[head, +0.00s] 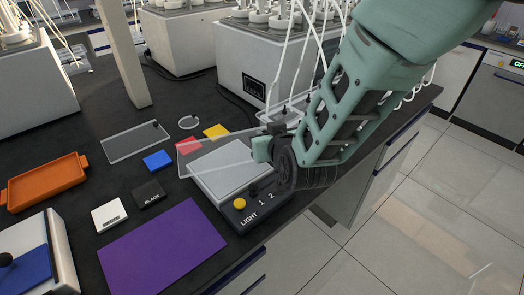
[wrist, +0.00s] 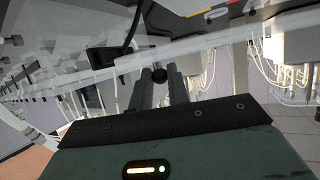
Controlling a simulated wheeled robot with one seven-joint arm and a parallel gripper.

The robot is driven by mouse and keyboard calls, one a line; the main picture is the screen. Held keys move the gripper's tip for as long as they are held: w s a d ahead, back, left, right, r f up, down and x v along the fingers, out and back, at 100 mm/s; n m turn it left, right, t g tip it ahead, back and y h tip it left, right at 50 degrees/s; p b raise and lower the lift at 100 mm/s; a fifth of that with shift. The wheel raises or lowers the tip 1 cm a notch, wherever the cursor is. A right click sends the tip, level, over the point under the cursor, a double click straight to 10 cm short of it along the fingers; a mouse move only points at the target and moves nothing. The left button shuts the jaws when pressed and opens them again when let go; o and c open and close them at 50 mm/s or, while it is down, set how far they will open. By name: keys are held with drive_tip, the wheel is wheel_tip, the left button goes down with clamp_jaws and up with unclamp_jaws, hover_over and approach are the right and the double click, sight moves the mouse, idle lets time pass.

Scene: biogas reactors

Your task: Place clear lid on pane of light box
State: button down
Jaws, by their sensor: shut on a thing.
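The light box (head: 222,205) stands near the table's front edge, with a pale pane (head: 228,170), a yellow button and dark controls marked 1 and 2. My gripper (head: 264,150) is over the box's right side. In the wrist view, my gripper (wrist: 160,85) is shut on a black knob (wrist: 160,74). The knob belongs to a clear lid (head: 208,147), which extends left over the back of the pane and past its left edge. I cannot tell whether the lid touches the pane. My gripper hides the knob in the head view.
Another clear plate with a black knob (head: 135,142) lies at the back left. Blue (head: 158,160), black (head: 149,194), white (head: 109,214), red and yellow (head: 216,131) pieces lie around the box. A purple sheet (head: 162,250) is in front; white reactors stand behind.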

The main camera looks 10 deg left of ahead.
drive_tip(key=shift+f, duration=2.5)
drive_tip(key=c, duration=1.3)
unclamp_jaws()
drive_tip(key=shift+c, duration=0.2)
drive_tip(key=shift+s, duration=0.15)
drive_tip(key=b+v, duration=0.1)
drive_tip(key=v, duration=1.1)
drive_tip(key=shift+d+b, duration=0.1)
drive_tip(key=shift+b, duration=0.3)
drive_tip(key=s+d+r+n+g+h, duration=0.1)
drive_tip(key=s+d+r+g+h, duration=0.1)
drive_tip(key=s+d+g, duration=0.4)
drive_tip(key=s+d+r+n+g+h, duration=0.1)
drive_tip(key=s+d+r+g+h, duration=0.2)
drive_tip(key=s+d+g, duration=0.3)
drive_tip(key=s+d, duration=0.4)
drive_tip(key=s, duration=0.1)
drive_tip(key=shift+s+d, duration=0.3)
drive_tip(key=shift+s, duration=0.1)
drive_tip(key=shift+f, duration=0.1)
